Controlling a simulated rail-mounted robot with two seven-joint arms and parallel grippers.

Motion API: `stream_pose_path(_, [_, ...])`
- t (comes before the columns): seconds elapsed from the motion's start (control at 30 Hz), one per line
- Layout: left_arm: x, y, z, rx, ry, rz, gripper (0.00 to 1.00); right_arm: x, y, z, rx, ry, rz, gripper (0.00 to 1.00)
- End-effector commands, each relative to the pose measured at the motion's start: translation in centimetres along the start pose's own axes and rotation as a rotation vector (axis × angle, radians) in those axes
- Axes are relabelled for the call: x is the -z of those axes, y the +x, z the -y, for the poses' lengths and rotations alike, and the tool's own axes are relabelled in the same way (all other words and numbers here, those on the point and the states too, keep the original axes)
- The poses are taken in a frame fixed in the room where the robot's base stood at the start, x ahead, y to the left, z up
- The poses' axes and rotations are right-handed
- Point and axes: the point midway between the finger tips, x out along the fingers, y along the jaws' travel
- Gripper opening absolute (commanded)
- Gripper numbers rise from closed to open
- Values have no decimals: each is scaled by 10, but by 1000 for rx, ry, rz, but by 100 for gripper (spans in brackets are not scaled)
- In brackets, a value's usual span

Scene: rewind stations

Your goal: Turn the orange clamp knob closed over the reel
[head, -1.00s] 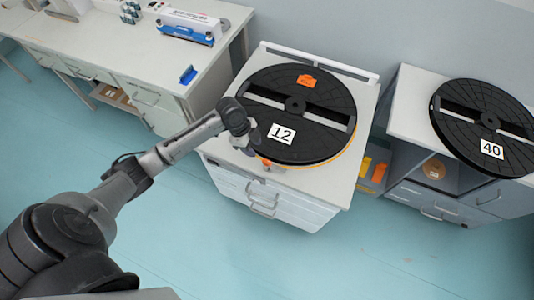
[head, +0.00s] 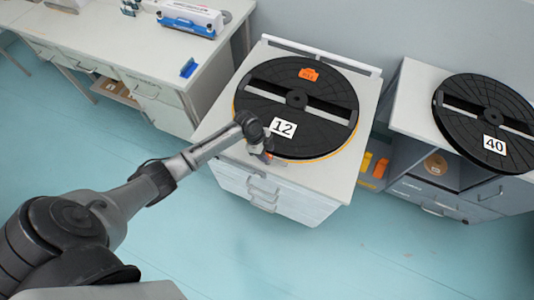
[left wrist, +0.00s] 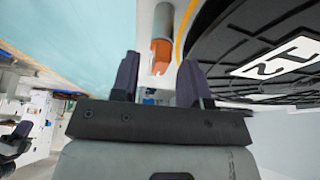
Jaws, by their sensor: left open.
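The black reel (head: 318,128) with the "12" label lies flat on the middle cabinet. Its dark ribbed face and label also show close at the right of the left wrist view (left wrist: 225,52). My left gripper (head: 266,155) is at the reel's near edge, pointing down beside it. In the left wrist view the gripper (left wrist: 158,70) is open, with both dark fingers apart. An orange part (left wrist: 160,50), which looks like the clamp knob, shows in the gap just beyond the fingertips, below a grey cylinder.
A second black reel (head: 465,115) with a "40" label lies on the right cabinet. A white bench (head: 150,45) with a blue and white device (head: 190,18) stands at the left. Orange and yellow bins (head: 375,165) sit between the cabinets. The near floor is clear.

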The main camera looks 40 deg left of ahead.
Motion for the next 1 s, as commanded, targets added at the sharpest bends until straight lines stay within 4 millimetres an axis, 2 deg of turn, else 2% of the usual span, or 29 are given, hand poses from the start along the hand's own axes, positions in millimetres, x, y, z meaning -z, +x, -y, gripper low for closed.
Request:
stream_pose_path(0.13, [0, 8, 0, -1, 0, 0, 42, 0, 1, 0, 0, 0, 0, 0])
stream_pose_path(0.5, [0, 10, 0, 0, 0, 0, 41, -1, 1, 0, 0, 0, 0, 0])
stream_pose_path(0.9, [0, 10, 0, 0, 0, 0, 2, -1, 1, 0, 1, 0, 1, 0])
stream_pose_path(1.0, [0, 10, 0, 0, 0, 0, 0, -1, 1, 0, 1, 0, 1, 0])
